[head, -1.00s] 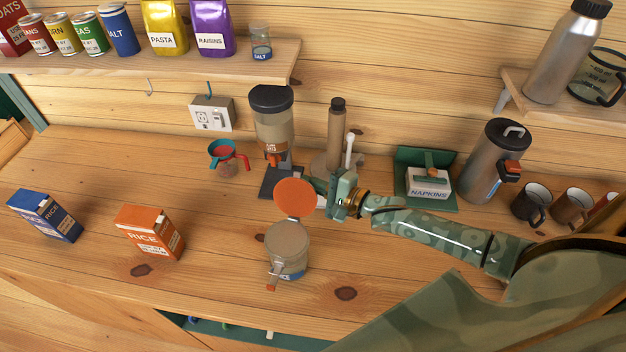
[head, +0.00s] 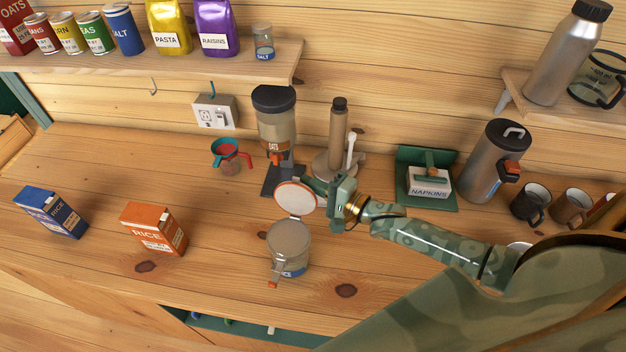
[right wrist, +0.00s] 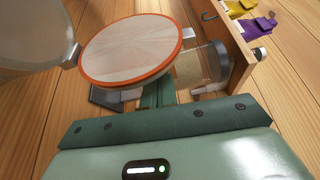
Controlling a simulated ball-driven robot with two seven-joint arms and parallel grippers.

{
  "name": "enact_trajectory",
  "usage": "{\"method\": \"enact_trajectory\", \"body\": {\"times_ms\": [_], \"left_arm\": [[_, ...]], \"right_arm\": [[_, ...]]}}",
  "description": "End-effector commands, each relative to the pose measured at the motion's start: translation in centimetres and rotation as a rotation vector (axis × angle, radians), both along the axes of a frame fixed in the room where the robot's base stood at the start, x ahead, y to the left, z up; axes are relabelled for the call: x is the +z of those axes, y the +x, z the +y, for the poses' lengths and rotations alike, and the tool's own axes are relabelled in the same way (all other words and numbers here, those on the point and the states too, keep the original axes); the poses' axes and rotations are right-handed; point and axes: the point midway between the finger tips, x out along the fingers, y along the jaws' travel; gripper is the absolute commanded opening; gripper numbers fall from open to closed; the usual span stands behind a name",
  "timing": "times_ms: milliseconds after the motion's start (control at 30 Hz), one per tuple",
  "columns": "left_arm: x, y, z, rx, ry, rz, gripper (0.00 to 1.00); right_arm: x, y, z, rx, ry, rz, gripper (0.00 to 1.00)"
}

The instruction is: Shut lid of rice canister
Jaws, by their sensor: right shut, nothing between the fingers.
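The rice canister (head: 288,243) stands upright on the counter, a clear jar with a blue label low down and a clasp hanging at its front. Its round lid (head: 295,198) is open, standing up at the back of the rim, with a pale face and an orange edge. In the right wrist view the lid (right wrist: 135,48) is large, and part of the canister (right wrist: 30,30) shows at upper left. My right gripper (head: 316,188) is shut and empty, just behind and right of the lid; whether it touches is unclear. My left gripper is out of view.
An oats dispenser (head: 276,125) stands behind the lid. A napkin holder (head: 428,182) and a steel flask (head: 495,165) are to the right. An orange rice box (head: 153,229) and a blue rice box (head: 50,213) stand left. The counter between orange box and canister is clear.

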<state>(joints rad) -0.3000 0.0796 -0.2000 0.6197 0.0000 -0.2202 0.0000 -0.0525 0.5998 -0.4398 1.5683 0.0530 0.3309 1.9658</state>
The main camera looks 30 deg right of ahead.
Motion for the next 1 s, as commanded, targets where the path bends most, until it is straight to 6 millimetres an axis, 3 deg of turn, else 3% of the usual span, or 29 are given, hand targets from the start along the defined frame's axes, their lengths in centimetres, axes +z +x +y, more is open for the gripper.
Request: {"method": "enact_trajectory", "body": {"times_ms": [467, 1000], "left_arm": [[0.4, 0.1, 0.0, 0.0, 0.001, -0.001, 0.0], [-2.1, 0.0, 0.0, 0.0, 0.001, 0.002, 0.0]], "right_arm": [[1.3, -2.6, 2.5, 0.0, -0.303, -0.327, 0.0], [0.6, -5.9, 5.5, 0.001, -0.656, -0.703, 0.0]]}}
